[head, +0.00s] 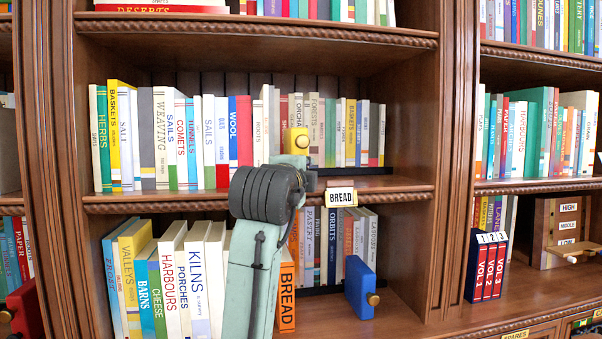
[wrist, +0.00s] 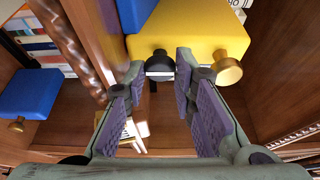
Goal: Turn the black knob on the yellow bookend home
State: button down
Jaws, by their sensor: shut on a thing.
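The yellow bookend (head: 297,139) stands on the middle shelf, at a gap in the row of books. It fills the upper middle of the wrist view (wrist: 196,37), with a brass knob (wrist: 228,70) on its right. The black knob (wrist: 160,62) sticks out of the bookend and carries a white mark. My gripper (wrist: 159,66) has its purple-padded fingers on either side of the black knob and is shut on it. In the head view my arm hides the black knob and most of the gripper.
A blue bookend (head: 361,288) with a brass knob stands on the shelf below; it also shows in the wrist view (wrist: 28,92). A BREAD label (head: 341,197) hangs on the shelf edge near my gripper. Books stand close on both sides.

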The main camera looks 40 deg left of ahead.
jog(key=c, duration=1.6)
grip_release()
jog(key=shift+c, duration=0.2)
jog(key=v, duration=1.2)
